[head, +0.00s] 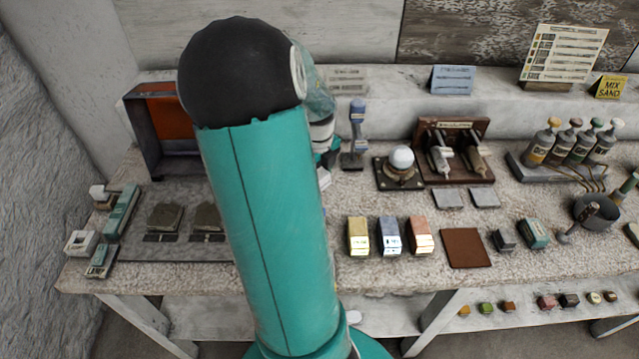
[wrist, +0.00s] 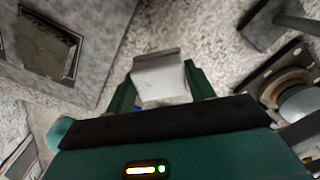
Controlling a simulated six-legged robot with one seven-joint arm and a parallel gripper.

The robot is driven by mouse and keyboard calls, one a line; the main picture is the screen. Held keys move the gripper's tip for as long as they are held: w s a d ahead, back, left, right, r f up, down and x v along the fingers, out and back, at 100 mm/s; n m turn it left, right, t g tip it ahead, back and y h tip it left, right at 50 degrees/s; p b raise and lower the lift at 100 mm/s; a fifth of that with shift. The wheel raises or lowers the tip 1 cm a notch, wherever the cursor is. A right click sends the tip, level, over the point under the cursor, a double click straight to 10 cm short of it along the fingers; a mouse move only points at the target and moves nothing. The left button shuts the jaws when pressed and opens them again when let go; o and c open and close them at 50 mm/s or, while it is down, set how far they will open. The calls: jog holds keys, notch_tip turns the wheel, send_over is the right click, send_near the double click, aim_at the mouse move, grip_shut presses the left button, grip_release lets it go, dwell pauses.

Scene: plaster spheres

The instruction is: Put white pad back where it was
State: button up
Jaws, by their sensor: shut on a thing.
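The white pad (wrist: 160,82) is a small pale block with a grey edge. It sits between the two green fingers of my gripper (wrist: 161,90), which is shut on it. In the head view a small pale part of it (head: 324,179) shows beside my arm, which hides most of my gripper. The speckled bench top (wrist: 190,38) lies beyond the pad in the wrist view. I cannot tell whether the pad touches it.
A grey mat (head: 180,245) with dark pieces lies left of my arm. A blue upright tool (head: 357,130) and a white sphere on a dark stand (head: 402,158) stand close right.

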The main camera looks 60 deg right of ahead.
aim_at(319, 172)
jog(key=shift+d+f, duration=0.4)
jog(key=shift+f, duration=1.7)
jog(key=shift+f, duration=0.15)
jog(key=o, duration=1)
notch_tip(319, 172, up, 12)
jog(key=shift+r, duration=0.2)
